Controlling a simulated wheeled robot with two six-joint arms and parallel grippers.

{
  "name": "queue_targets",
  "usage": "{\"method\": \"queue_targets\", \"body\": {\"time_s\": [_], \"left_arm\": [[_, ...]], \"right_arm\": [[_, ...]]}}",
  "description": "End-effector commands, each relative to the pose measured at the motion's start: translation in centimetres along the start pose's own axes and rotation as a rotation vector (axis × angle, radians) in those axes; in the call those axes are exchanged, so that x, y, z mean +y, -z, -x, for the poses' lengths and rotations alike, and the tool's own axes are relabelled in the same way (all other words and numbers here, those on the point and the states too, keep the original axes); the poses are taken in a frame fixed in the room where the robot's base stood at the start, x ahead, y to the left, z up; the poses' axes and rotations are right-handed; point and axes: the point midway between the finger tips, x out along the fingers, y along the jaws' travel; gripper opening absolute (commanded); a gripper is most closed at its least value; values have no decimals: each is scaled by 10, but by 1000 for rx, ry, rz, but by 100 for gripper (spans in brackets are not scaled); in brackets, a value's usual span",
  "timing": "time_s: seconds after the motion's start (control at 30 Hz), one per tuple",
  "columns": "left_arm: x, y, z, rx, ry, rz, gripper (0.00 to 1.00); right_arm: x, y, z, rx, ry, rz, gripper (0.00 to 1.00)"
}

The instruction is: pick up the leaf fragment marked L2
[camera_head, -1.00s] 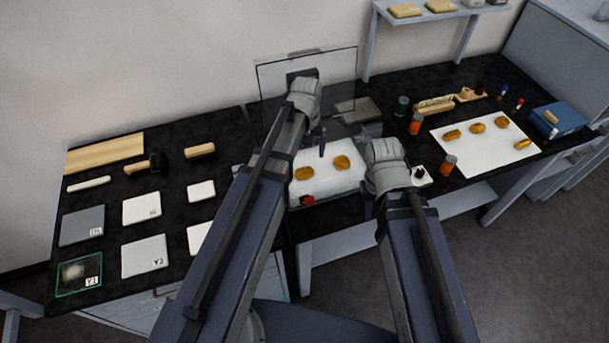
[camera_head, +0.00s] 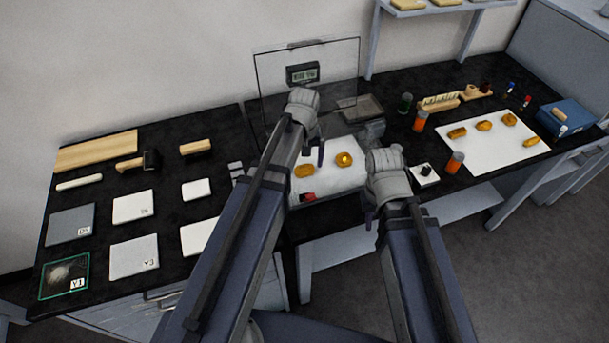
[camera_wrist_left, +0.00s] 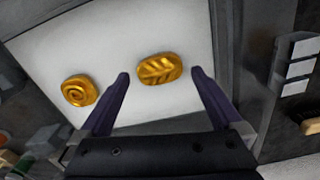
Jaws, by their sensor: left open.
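An oval gold fragment with leaf-like veins (camera_wrist_left: 160,69) lies on a white pad in the left wrist view, between and just beyond my left fingertips. I take it to be the left gold fragment (camera_head: 304,171) in the head view; no L2 mark is readable. A gold fragment with a spiral (camera_wrist_left: 80,90) lies to its left in the wrist view, and is the right one (camera_head: 344,160) in the head view. My left gripper (camera_wrist_left: 160,76) is open and empty; its fingers also show above the pad in the head view (camera_head: 313,153). My right gripper (camera_head: 371,213) hangs by the table's front edge, its jaws unclear.
A clear upright panel (camera_head: 275,85) with a small display (camera_head: 303,74) stands behind the pad (camera_head: 325,182). A red object (camera_head: 309,197) is at the pad's front. Several gold pieces lie on a white sheet (camera_head: 487,157) at right. Pale plates and brushes cover the left table.

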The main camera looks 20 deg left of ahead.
Motion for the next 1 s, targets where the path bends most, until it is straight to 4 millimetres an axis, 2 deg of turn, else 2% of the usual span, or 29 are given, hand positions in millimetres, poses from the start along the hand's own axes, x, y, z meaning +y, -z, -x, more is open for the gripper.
{"method": "queue_targets", "body": {"time_s": [0.03, 0.1, 0.4, 1.0], "left_arm": [[0, 0, -13, 0, 0, 0, 100], [0, 0, -18, 0, 0, 0, 100], [0, 0, -18, 0, 0, 0, 99], [0, 0, -18, 0, 0, 0, 31]], "right_arm": [[-1, 1, -13, 0, 0, 0, 26], [-2, 1, -18, 0, 0, 0, 26], [-2, 1, -17, 0, 0, 0, 26], [-2, 1, -17, 0, 0, 0, 26]]}}
